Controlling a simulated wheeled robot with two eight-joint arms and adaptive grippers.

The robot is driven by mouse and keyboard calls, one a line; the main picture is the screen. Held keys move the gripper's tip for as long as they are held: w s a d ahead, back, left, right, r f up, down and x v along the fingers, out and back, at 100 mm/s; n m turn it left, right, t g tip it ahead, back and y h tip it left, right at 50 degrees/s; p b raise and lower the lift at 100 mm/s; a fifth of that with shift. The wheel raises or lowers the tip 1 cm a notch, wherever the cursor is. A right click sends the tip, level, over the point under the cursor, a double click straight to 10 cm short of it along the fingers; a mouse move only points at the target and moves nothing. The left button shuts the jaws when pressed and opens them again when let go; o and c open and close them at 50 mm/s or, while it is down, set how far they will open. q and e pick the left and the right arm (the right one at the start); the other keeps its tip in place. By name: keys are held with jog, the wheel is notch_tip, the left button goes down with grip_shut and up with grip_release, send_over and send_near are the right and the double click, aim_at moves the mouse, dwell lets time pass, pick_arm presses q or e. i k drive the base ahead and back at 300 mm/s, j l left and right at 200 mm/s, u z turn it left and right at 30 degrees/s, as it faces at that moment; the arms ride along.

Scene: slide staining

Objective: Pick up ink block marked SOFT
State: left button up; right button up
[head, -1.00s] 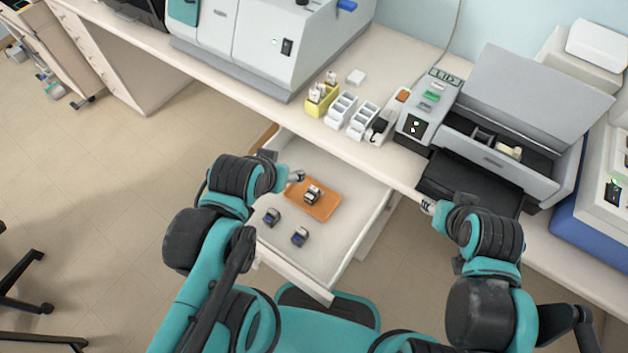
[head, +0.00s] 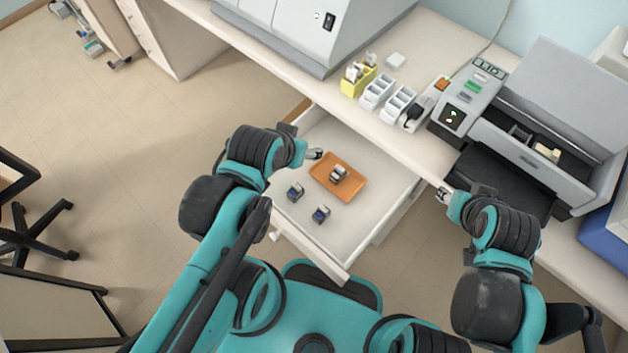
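An open drawer (head: 376,222) holds an orange tray (head: 351,188) with a small dark and light block (head: 338,174) on it. Two small dark blocks with blue lie on the drawer floor nearer me, one at left (head: 295,192) and one at right (head: 321,214). No marking is readable on any block, so I cannot tell which is SOFT. My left gripper (head: 316,154) is over the drawer's left side, just beyond the tray's upper left corner; its fingers are too small to judge. My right gripper (head: 442,195) is near the counter's front edge, right of the drawer, its finger state unclear.
On the counter (head: 420,35) stand a yellow rack (head: 358,80), white racks (head: 398,104) and a grey device with a display (head: 466,100). A large open grey machine (head: 555,110) is at right. The drawer's front floor is clear around the blocks.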

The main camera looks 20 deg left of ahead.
aim_at(323, 213)
jog(key=k+j+u, duration=0.1)
jog(key=j+u, duration=0.15)
jog(key=j, duration=0.25)
jog(key=k+l, duration=0.1)
jog(key=l, duration=0.15)
jog(key=k+j+z, duration=0.1)
jog(key=j+z, duration=0.15)
jog(key=z, duration=0.2)
jog(key=k+j+z, duration=0.15)
jog(key=z, duration=0.3)
